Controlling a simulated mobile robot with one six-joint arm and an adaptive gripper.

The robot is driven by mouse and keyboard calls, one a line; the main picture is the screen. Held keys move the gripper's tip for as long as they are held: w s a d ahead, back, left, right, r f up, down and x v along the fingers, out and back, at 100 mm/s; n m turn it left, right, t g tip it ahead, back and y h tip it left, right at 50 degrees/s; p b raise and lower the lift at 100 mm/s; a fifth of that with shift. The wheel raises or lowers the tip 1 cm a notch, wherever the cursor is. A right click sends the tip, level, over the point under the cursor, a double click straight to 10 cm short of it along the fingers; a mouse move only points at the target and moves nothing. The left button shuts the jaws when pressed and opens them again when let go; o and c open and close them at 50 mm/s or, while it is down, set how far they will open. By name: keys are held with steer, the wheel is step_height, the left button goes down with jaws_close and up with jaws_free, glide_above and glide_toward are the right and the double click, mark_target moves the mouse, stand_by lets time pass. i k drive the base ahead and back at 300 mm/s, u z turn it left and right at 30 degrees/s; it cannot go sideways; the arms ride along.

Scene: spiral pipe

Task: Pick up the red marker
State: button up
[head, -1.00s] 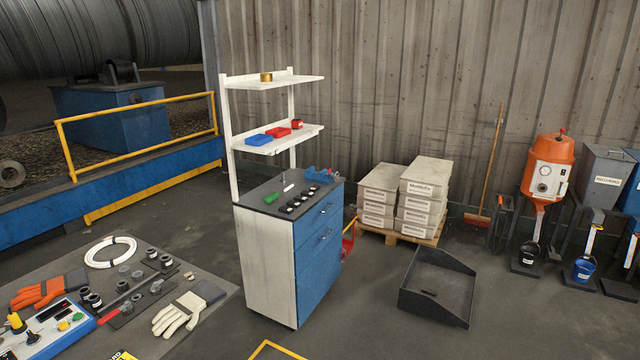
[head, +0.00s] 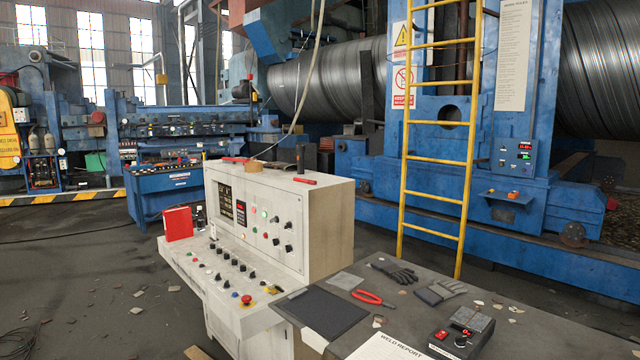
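A short red stick that looks like the red marker (head: 305,181) lies on the front right part of the flat top of a beige control console (head: 328,214). Another slim red item (head: 235,159) lies farther back on the same top, beside a tan roll (head: 254,166). It is too small to tell exactly what that item is. My gripper is not in view.
A dark table (head: 398,312) at the lower right holds red-handled pliers (head: 372,299), gloves (head: 393,271), a tablet-like panel (head: 320,312) and a black box (head: 458,341). A red binder (head: 177,223) stands on the console's left ledge. Open floor (head: 90,270) lies left of the console.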

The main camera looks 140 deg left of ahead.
mark_target(311, 182)
steer(key=u, duration=3.85)
steer(key=i, duration=1.4)
steer(key=u, duration=0.1)
